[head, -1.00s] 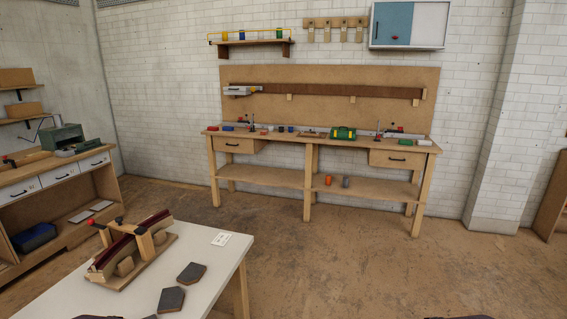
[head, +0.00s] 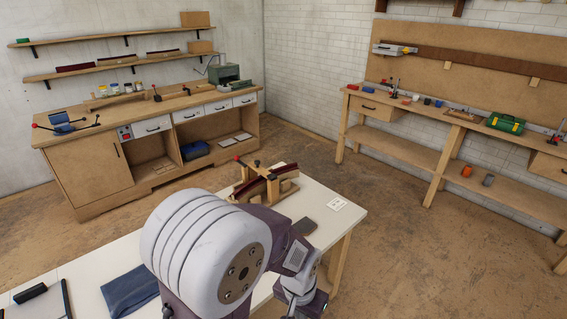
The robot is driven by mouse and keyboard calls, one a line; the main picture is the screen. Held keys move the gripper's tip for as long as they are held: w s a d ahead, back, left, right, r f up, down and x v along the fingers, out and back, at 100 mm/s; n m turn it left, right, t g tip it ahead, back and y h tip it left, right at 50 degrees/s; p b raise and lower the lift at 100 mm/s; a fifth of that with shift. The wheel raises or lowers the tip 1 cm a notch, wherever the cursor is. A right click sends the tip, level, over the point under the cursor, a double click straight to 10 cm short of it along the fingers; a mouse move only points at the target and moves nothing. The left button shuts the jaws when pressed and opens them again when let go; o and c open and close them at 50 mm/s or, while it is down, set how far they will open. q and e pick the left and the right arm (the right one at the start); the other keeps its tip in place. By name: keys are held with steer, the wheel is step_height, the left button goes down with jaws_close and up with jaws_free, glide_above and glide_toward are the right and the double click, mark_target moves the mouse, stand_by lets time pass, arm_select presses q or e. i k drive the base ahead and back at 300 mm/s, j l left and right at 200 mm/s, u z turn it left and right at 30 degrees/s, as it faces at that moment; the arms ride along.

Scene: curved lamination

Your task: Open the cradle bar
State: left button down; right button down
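The wooden cradle (head: 284,190) stands on the white table and holds dark red curved strips (head: 252,190). A light wooden bar (head: 249,164) with a red knob (head: 238,158) at its far left end lies across the top of the cradle. The fingers of this arm do not show, and no other gripper shows.
The white table (head: 335,222) carries a white card (head: 337,204), a dark slab (head: 304,226) partly behind my arm, and a folded blue cloth (head: 130,291). A wooden workbench (head: 85,155) stands at the back left, another (head: 450,128) at the right. Open floor lies between.

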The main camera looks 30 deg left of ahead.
mark_target(262, 168)
steer(key=i+l+z, duration=0.15)
steer(key=i+l, duration=0.15)
steer(key=i, duration=0.55)
steer(key=i+l+z, duration=0.1)
steer(key=i, duration=0.75)
steer(key=i+l+z, duration=0.15)
steer(key=i, duration=0.7)
steer(key=i+j+u, duration=0.1)
steer(key=i+u, duration=0.75)
steer(key=i+l+u, duration=0.15)
steer(key=i+u, duration=0.3)
steer(key=i+l+u, duration=0.4)
steer(key=i+j+u, duration=0.2)
steer(key=u, duration=0.2)
steer(key=i+j+u, duration=0.2)
steer(key=u, duration=0.25)
steer(key=i+j+u, duration=0.1)
steer(key=i+u, duration=0.15)
steer(key=u, duration=0.15)
steer(key=i+u, duration=0.25)
steer(key=u, duration=0.15)
steer(key=i+l+u, duration=0.1)
steer(key=i+u, duration=0.15)
steer(key=u, duration=0.15)
steer(key=i+j, duration=0.1)
steer(key=i, duration=0.25)
steer(key=i+j+u, duration=0.1)
steer(key=i, duration=0.2)
